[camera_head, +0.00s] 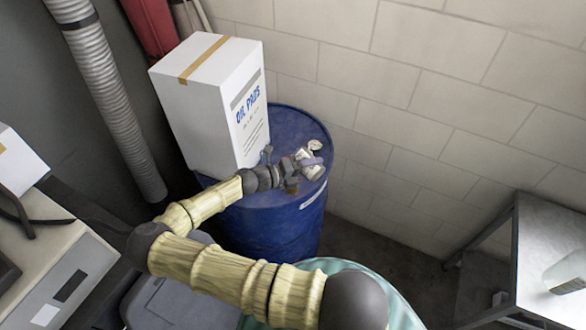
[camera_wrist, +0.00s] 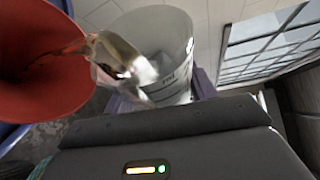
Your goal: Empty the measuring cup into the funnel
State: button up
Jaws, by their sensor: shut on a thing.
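My gripper (camera_head: 308,163) is over the blue drum in the head view, shut on the whitish measuring cup (camera_head: 304,155). In the wrist view the translucent cup (camera_wrist: 168,35), with printed markings, sits between the purplish fingers. The red funnel (camera_wrist: 35,85) is at the left of the wrist view, close beside the cup's mouth. A glassy, brownish shape (camera_wrist: 118,55), which looks like liquid, reaches from the cup into the funnel. The cup looks tilted toward the funnel. In the head view I cannot make out the funnel clearly. How much is left in the cup is hidden.
The blue drum (camera_head: 262,228) stands by the block wall. A white "OIL PADS" box (camera_head: 205,110) stands on it, close left of my gripper. A metal table (camera_head: 550,245) with a pale bottle (camera_head: 567,272) is at the right. A ribbed hose (camera_head: 108,85) hangs at the left.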

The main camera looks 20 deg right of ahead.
aim_at(296, 153)
jog(key=shift+w+r, duration=0.1)
jog(key=shift+w, duration=0.05)
jog(key=shift+w+a+f+n+h, duration=0.1)
jog(key=shift+f+n+h, duration=0.1)
jog(key=shift+n, duration=0.2)
jog(key=shift+w+f+n+h, duration=0.1)
jog(key=shift+n+h, duration=0.1)
jog(key=shift+n, duration=0.2)
dwell(0.6)
jog(key=shift+w+r+n+g+p, duration=0.2)
jog(key=shift+r+n+g+p, duration=0.15)
jog(key=shift+p, duration=0.3)
